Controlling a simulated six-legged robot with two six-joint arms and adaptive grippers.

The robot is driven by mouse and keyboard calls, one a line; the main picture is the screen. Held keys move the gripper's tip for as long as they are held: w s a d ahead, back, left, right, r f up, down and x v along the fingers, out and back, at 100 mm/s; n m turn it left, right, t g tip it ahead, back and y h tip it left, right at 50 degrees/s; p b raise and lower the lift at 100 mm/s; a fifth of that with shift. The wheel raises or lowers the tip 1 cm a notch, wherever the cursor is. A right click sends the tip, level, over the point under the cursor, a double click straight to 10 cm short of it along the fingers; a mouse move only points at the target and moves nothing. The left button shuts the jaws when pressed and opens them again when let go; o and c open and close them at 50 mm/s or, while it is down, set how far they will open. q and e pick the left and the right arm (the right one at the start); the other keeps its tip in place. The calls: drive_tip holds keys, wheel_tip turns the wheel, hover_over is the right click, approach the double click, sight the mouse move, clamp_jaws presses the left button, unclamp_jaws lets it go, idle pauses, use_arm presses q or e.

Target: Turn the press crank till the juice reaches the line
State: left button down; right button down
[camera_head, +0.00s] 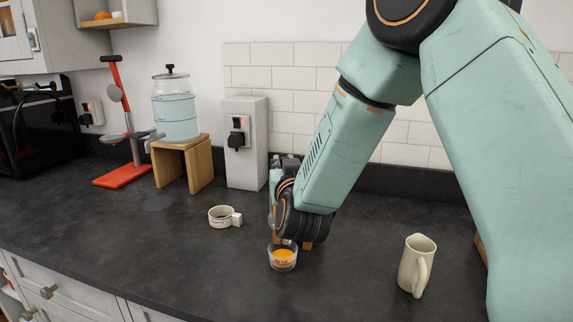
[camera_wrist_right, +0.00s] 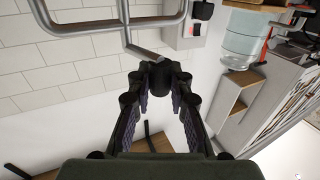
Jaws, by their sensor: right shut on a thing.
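My right gripper (camera_head: 290,215) reaches down to the middle of the counter, over the press, which it mostly hides. In the right wrist view its fingertips (camera_wrist_right: 155,72) are closed together at the end of a grey metal bar, the crank (camera_wrist_right: 146,53). A small clear glass (camera_head: 283,263) with orange juice stands just in front of the press, below the gripper. A mark shows on its front, but I cannot tell how the juice level stands against it. My left gripper is not in view.
A white cup (camera_head: 224,217) stands left of the glass and a cream jug (camera_head: 415,267) to the right. A red lever stand (camera_head: 122,176), a water dispenser (camera_head: 176,108) on a wooden stand (camera_head: 199,165), and a socket box (camera_head: 246,165) stand behind. The front counter is mostly clear.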

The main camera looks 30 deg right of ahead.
drive_tip(key=shift+w+a+r+m+g+h+p, duration=0.15)
drive_tip(key=shift+w+m+g+h+p, duration=0.25)
drive_tip(key=shift+m+g+h, duration=0.6)
drive_tip(key=m+g+h, duration=0.1)
drive_tip(key=w+m+g+h+p, duration=0.1)
drive_tip(key=h, duration=0.1)
drive_tip(key=m+g+h+p, duration=0.1)
drive_tip(key=shift+w+h, duration=0.3)
drive_tip(key=shift+w, duration=0.05)
drive_tip(key=m+g+h, duration=0.1)
drive_tip(key=w+m+g+p, duration=0.1)
drive_tip(key=g, duration=0.1)
drive_tip(key=shift+f+m+h, duration=0.2)
drive_tip(key=shift+m+h, duration=0.1)
drive_tip(key=shift+h, duration=0.1)
drive_tip(key=g, duration=0.1)
drive_tip(key=m+g, duration=0.1)
drive_tip(key=m+g+h, duration=0.1)
drive_tip(key=shift+w+d+f, duration=0.1)
drive_tip(key=shift+w+d, duration=0.25)
drive_tip(key=shift+w+d+m+g+h+b, duration=0.2)
drive_tip(key=shift+m+g+b, duration=0.25)
drive_tip(key=shift+g, duration=0.35)
drive_tip(key=shift+w+d+m+g+h+b, duration=0.1)
drive_tip(key=shift+m+g+h+b, duration=0.1)
drive_tip(key=shift+m+g, duration=0.5)
drive_tip(key=shift+g, duration=0.4)
drive_tip(key=c, duration=1.2)
unclamp_jaws()
drive_tip(key=shift+d, duration=0.15)
